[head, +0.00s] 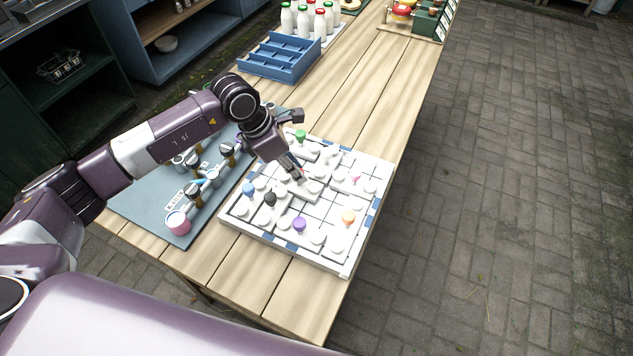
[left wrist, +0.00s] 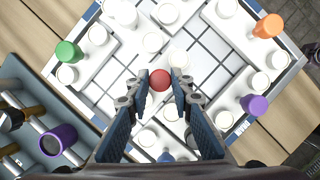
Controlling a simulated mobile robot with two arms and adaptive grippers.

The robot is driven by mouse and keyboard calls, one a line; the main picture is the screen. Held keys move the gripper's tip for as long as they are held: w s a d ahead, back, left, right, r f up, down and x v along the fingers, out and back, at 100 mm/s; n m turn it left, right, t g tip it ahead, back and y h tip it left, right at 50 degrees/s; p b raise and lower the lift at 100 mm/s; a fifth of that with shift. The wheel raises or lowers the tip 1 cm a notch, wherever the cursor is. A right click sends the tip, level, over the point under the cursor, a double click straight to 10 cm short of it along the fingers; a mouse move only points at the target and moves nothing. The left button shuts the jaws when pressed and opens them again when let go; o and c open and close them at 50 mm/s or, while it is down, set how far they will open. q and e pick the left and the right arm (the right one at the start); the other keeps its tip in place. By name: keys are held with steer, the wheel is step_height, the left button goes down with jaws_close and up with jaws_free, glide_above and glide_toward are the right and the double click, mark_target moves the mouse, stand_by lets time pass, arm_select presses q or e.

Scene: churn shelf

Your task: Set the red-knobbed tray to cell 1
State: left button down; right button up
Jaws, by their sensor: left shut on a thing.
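A white board (head: 343,272) with a blue-marked rim and a square grid holds several white trays with coloured knobs and white round pieces. My left gripper (head: 299,176) reaches down over the middle of the board. In the left wrist view, the red knob (left wrist: 160,80) sits between its two fingertips, and the gripper is shut on it. In the head view, the gripper largely hides this knob. Bare grid squares (left wrist: 208,52) show beside it in the left wrist view. I cannot make out which cell is cell 1. My right gripper is not in view.
A blue-grey mat (head: 135,205) with cups and tools lies left. A blue crate (head: 279,60) and bottles (head: 303,22) stand behind.

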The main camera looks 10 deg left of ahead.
arm_select(q)
steer(key=a+b, duration=0.1)
steer(key=a, duration=0.1)
steer(key=w+a+b, duration=0.1)
steer(key=a, duration=0.2)
steer(key=shift+a+f, duration=0.15)
steer(key=shift+a, duration=0.1)
steer(key=shift+w+a+r, duration=0.1)
steer(key=shift+a+r, duration=0.1)
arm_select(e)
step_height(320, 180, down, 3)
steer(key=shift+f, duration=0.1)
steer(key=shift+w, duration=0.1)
arm_select(q)
steer(key=c, duration=1.7)
jaws_free()
steer(key=shift+a, duration=0.15)
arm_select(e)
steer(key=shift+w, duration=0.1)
arm_select(q)
steer(key=shift+r, duration=0.2)
steer(key=v, duration=1.1)
steer(key=shift+a+r, duration=0.2)
steer(key=shift+r, duration=0.05)
